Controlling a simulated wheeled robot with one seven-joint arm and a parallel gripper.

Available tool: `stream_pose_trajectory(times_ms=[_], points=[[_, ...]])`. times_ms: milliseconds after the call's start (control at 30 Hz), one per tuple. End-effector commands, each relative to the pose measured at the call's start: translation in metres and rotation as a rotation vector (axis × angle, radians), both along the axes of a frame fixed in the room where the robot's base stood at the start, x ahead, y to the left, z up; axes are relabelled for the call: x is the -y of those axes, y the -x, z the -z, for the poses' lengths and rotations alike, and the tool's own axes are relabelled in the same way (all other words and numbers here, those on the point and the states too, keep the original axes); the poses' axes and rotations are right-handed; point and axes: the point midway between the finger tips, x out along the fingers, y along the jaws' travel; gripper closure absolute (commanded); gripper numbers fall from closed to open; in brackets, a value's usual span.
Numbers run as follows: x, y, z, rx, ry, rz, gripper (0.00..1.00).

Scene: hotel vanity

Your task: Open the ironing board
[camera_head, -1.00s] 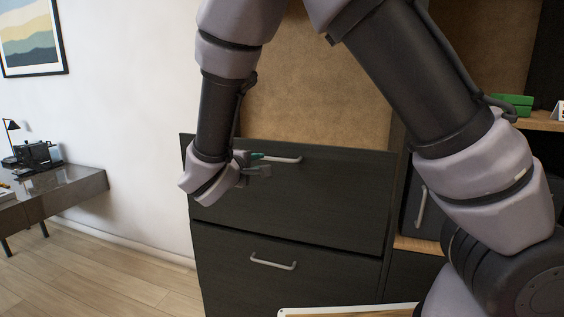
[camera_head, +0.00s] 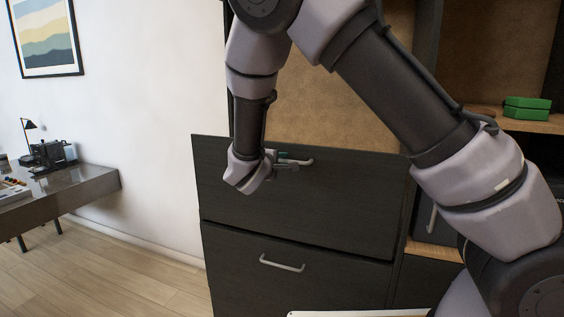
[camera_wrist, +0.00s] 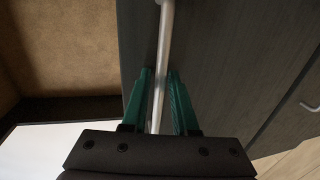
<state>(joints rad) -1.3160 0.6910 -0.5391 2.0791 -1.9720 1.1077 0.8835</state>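A dark wood cabinet has an upper front panel (camera_head: 335,205) with a silver bar handle (camera_head: 303,161). No ironing board shows as such in either view. My gripper (camera_head: 288,160) is at the left part of this handle. In the wrist view, the gripper's two green fingers (camera_wrist: 160,85) stand apart, one on each side of the handle (camera_wrist: 164,45). Narrow gaps seem to show between the bar and the fingers, so the gripper looks open around it. My wrist partly hides the panel's upper left in the head view.
A lower front panel with its own handle (camera_head: 281,264) is below. Open shelves with a green box (camera_head: 527,107) are at right. A desk (camera_head: 60,188) with a lamp and a dark machine stands at left by the white wall. Wooden floor (camera_head: 120,268) between is clear.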

Motion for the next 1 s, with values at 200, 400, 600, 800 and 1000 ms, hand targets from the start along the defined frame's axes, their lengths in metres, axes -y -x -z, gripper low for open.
stream_pose_trajectory(times_ms=[200,400,600,800,1000], points=[[0.0000,0.0003,-0.0001,0.000,0.000,0.000,1.00],[-0.0001,0.0005,0.0000,0.000,0.000,0.000,1.00],[-0.0001,0.0006,0.0000,0.000,0.000,0.000,1.00],[-0.0001,0.0006,0.0000,-0.001,0.000,0.000,1.00],[-0.0001,0.0006,0.0000,-0.001,0.000,0.000,1.00]])
